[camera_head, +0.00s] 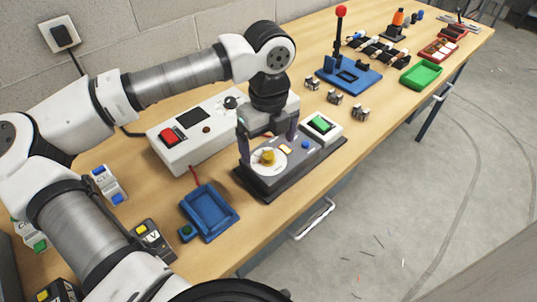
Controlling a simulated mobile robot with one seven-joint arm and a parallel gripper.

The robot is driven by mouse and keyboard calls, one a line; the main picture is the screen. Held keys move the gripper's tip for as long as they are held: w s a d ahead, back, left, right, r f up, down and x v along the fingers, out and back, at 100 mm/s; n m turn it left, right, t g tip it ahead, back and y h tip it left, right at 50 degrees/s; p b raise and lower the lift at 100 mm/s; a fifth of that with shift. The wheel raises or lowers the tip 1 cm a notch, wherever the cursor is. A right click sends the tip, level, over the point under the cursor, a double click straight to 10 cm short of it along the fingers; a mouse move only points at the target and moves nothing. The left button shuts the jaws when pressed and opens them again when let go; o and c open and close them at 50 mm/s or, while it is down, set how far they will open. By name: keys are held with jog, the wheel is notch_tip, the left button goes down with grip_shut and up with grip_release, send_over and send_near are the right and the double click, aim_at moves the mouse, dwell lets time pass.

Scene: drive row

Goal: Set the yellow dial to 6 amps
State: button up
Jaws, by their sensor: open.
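The scale numbers and the dial's pointer are too small to read. My gripper (268,146) points down over the dial, with one finger on each side of it. The jaws are apart. I cannot tell whether either finger touches the dial. The box also carries a blue button (305,145), a small lit yellowish window and a green rocker switch (320,124).
A white power unit (190,149) with a red switch stands behind the box. A blue tray (209,211) lies to its left. Several small metal parts (334,97), a blue press stand (348,76) and a green tray (421,75) lie farther right. The bench front edge is close.

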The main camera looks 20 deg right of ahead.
aim_at(269, 158)
jog(key=shift+f, duration=0.1)
jog(key=shift+f+b, duration=1.2)
jog(key=shift+b, duration=0.2)
